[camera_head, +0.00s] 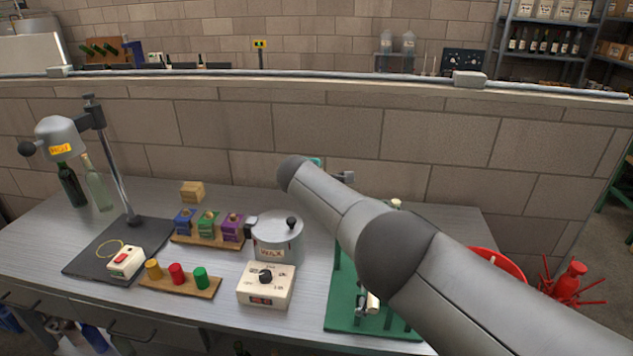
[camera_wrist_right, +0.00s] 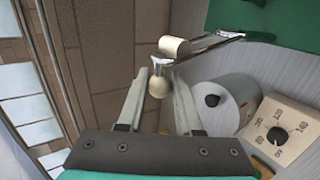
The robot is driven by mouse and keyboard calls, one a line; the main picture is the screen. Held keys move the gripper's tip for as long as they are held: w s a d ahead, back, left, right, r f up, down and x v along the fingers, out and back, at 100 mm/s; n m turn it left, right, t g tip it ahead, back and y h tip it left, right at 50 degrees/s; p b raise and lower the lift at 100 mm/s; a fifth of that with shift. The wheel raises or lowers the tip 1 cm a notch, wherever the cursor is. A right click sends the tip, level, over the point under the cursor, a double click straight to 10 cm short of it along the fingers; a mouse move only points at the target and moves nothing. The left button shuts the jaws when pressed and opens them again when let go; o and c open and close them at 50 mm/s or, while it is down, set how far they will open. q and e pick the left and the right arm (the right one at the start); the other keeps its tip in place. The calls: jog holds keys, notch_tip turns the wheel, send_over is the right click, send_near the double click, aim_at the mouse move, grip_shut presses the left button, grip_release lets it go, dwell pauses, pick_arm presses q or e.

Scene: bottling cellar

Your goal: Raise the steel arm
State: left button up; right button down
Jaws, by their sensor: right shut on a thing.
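The steel arm (camera_wrist_right: 212,46) shows in the right wrist view as a shiny bar with a cream ball knob (camera_wrist_right: 161,88) at its near end. A short cream cylinder (camera_wrist_right: 174,46) sits beside the bar. My right gripper (camera_wrist_right: 161,77) has its two fingers on either side of the ball knob and is shut on it. In the head view the green stand (camera_head: 343,312) is on the right part of the bench, and my right arm hides most of what is on it. My left gripper is not in view.
Left of the stand are a grey lidded pot (camera_head: 277,240), a white dial box (camera_head: 266,287) and colored blocks on a wooden board (camera_head: 208,241). A lamp-like press (camera_head: 113,170) stands at the left. A red bowl (camera_head: 497,263) is behind my right arm. A brick wall rises behind.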

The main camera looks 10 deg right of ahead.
jog(key=c, duration=0.6)
grip_release()
jog(key=shift+a+f, duration=0.1)
jog(key=shift+s+r+p, duration=0.2)
jog(key=shift+r+p, duration=0.15)
jog(key=shift+p, duration=0.55)
jog(key=shift+p+v, duration=3.2)
jog(key=shift+v, duration=4.05)
jog(key=shift+a, duration=0.1)
